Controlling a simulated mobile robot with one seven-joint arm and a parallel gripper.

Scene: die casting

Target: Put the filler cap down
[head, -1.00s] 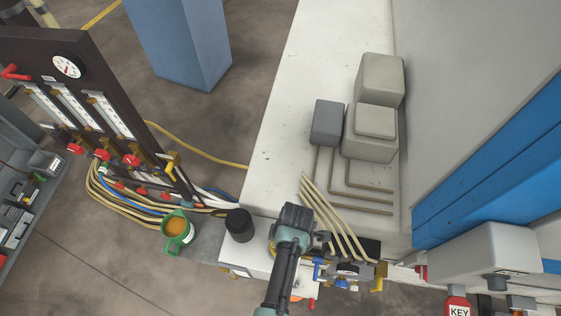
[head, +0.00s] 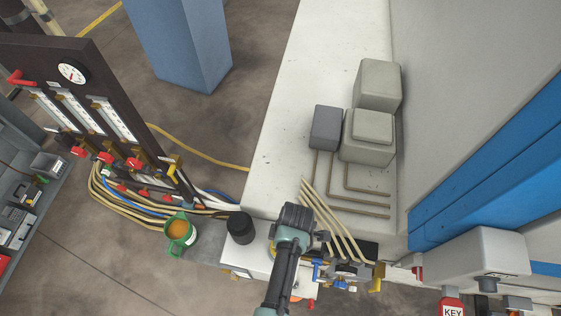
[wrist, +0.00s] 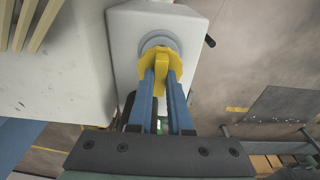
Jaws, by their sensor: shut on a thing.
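In the wrist view, the yellow filler cap (wrist: 159,65) is between the two blue fingers of my gripper (wrist: 160,80), which is shut on it. Behind the cap is a round grey neck (wrist: 157,41) on a white box (wrist: 124,40). The cap overlaps the neck in the picture; I cannot tell whether they touch. In the head view, my dark wrist (head: 297,217) is over the front end of the pale machine top (head: 290,120), and the fingers and the cap are hidden beneath my arm.
A green jug (head: 180,243) with amber liquid and a black cylinder (head: 240,228) stand on a grey surface left of my wrist. Pale pipes (head: 335,218) and valve fittings (head: 347,270) lie close on the right. A gauge panel (head: 75,100) with hoses stands at left.

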